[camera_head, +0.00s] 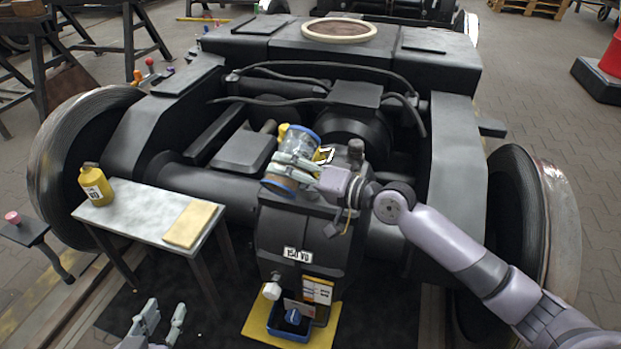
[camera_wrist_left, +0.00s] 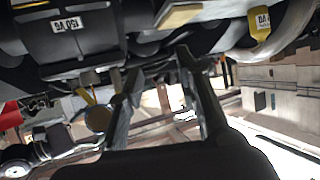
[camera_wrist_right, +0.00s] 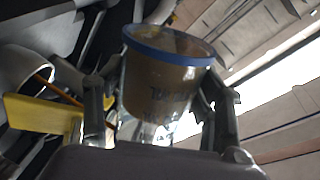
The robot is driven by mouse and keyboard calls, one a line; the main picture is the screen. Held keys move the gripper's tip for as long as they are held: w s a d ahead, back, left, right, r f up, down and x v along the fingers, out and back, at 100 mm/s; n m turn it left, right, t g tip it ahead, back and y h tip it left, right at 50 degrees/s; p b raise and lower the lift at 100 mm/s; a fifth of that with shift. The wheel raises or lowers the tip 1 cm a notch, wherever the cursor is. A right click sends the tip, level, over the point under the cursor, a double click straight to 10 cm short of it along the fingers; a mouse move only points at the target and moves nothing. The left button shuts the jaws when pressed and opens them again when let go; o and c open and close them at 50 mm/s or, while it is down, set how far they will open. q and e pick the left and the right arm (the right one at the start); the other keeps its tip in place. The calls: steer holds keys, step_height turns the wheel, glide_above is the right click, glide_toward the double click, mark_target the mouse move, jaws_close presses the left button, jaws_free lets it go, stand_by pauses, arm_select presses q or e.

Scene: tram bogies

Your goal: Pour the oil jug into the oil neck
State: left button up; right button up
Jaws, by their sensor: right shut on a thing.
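The oil jug (camera_head: 276,183) is clear with blue bands and brown oil in its lower part. It is tilted above the black gear housing (camera_head: 277,232), which bears a 150 VG label. My right gripper (camera_head: 298,167) is shut on the jug's side; the jug also fills the middle of the right wrist view (camera_wrist_right: 160,88). A yellow part (camera_head: 325,155) shows right behind the jug; I cannot tell whether it is the oil neck. No oil stream is visible. My left gripper (camera_head: 162,322) is open and empty at the lower left.
A small grey table (camera_head: 140,207) at the left carries a yellow bottle (camera_head: 95,185) and a tan pad (camera_head: 190,224). A blue tray (camera_head: 275,328) lies on a yellow mat below the housing. Bogie beams and wheels surround the housing.

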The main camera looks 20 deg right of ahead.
arm_select(q)
steer(key=shift+s+a+f+g+y, duration=0.3)
steer(key=shift+s+f+g, duration=0.1)
steer(key=shift+f+g, duration=0.15)
arm_select(e)
steer(key=shift+r+m, duration=0.2)
steer(key=shift+m, duration=0.1)
stand_by(0.3)
arm_select(q)
steer(key=shift+s+f+p, duration=0.15)
steer(key=shift+p, duration=0.15)
steer(key=shift+s+a+f+g, duration=0.1)
steer(key=shift+s+f+g, duration=0.05)
steer(key=shift+f+g, duration=0.1)
steer(key=shift+s+a+f+g, duration=0.25)
steer(key=shift+s+f+g, duration=0.15)
steer(key=shift+s+f, duration=0.1)
arm_select(e)
steer(key=shift+r+m, duration=0.15)
steer(key=shift+m, duration=0.15)
arm_select(q)
steer(key=shift+s+f, duration=0.15)
steer(key=shift+s, duration=0.05)
